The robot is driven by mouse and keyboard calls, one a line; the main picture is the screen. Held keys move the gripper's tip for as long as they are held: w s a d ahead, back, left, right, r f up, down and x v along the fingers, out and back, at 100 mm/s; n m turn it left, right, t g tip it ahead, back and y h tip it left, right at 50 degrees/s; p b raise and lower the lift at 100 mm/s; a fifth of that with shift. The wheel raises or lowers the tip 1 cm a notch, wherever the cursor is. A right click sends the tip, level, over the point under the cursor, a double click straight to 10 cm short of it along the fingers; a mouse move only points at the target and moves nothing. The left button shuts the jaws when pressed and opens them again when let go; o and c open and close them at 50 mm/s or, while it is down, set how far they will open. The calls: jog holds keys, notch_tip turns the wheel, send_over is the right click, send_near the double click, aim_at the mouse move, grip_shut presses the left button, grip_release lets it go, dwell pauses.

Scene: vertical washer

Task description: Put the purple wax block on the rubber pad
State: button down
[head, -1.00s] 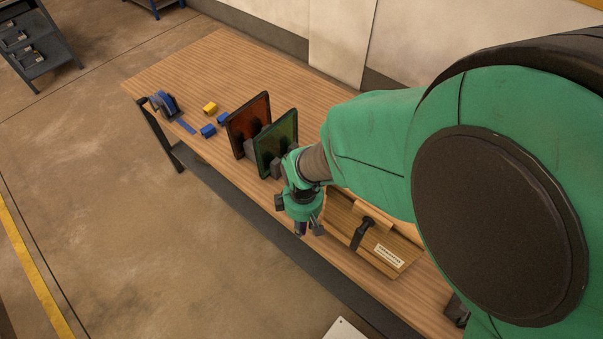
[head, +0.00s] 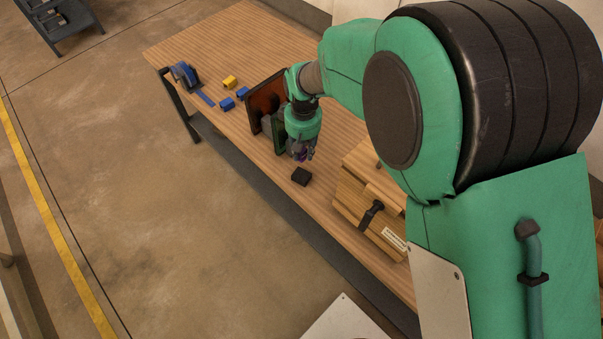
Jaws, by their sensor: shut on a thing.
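My gripper (head: 301,156) points down over the table beside the green panel and is shut on the purple wax block (head: 299,155). Only a small purple patch of the block shows between the fingers. A small flat-topped black piece (head: 301,176), which looks like the rubber pad, lies on the table near its front edge, just in front of my gripper. Its top looks bare. I cannot tell how high the block is above the table.
A green panel (head: 279,135) and a red-brown panel (head: 264,93) stand upright by my gripper. A wooden box (head: 358,198) with a black clasp lies to the right. A blue tape dispenser (head: 186,75), yellow block (head: 230,82) and blue blocks (head: 227,104) lie far left.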

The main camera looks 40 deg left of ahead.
jog(key=shift+f, duration=0.1)
send_over(303, 174)
jog(key=shift+s+f+b, duration=0.1)
jog(key=shift+f+b, duration=0.3)
jog(key=shift+f, duration=2.65)
jog(key=shift+f, duration=1.85)
jog(key=shift+f+b, duration=0.1)
jog(key=shift+b, duration=0.2)
jog(key=c, duration=1.4)
grip_release()
jog(key=shift+o, duration=0.2)
notch_tip(303, 174, up, 12)
jog(key=shift+r+p, duration=0.1)
jog(key=shift+p, duration=0.7)
